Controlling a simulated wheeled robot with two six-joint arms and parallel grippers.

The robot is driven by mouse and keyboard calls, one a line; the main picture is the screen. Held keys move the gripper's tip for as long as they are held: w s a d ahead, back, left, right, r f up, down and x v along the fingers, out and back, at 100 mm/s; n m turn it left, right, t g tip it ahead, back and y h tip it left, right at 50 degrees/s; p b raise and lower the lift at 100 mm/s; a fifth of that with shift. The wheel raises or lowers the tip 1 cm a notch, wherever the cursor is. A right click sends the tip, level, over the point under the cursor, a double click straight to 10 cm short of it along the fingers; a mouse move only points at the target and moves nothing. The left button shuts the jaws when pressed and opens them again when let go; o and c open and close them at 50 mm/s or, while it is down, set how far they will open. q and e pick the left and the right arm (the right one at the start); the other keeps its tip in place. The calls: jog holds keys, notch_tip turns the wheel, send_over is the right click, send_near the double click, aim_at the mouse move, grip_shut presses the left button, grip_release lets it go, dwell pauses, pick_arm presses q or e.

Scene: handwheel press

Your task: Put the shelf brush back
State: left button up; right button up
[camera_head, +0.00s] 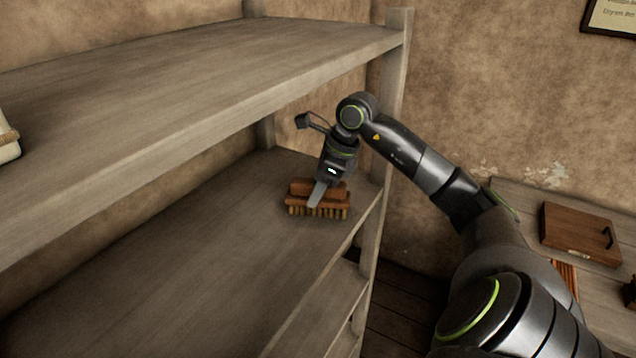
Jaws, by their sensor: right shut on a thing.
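The shelf brush (333,207), with a reddish-brown wooden back and short tan bristles, is on the middle board (190,255) of the wooden shelf, near its right end. Its bristles face down and appear to touch the board. My right gripper (316,196) points down from above and is shut on the brush. One finger shows on the near side of the brush; the other is hidden behind it. My left gripper is not in view.
The upper board (200,80) runs above the brush, and a shelf post (393,100) stands close to my right arm. A pale object (8,140) sits at the upper board's left. A table with a wooden box (580,235) is at the right. The middle board is otherwise clear.

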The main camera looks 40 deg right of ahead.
jog(key=shift+f+b, duration=0.2)
jog(key=shift+b, duration=0.1)
jog(key=o, duration=0.9)
jog(key=shift+r, duration=0.1)
jog(key=shift+r, duration=0.1)
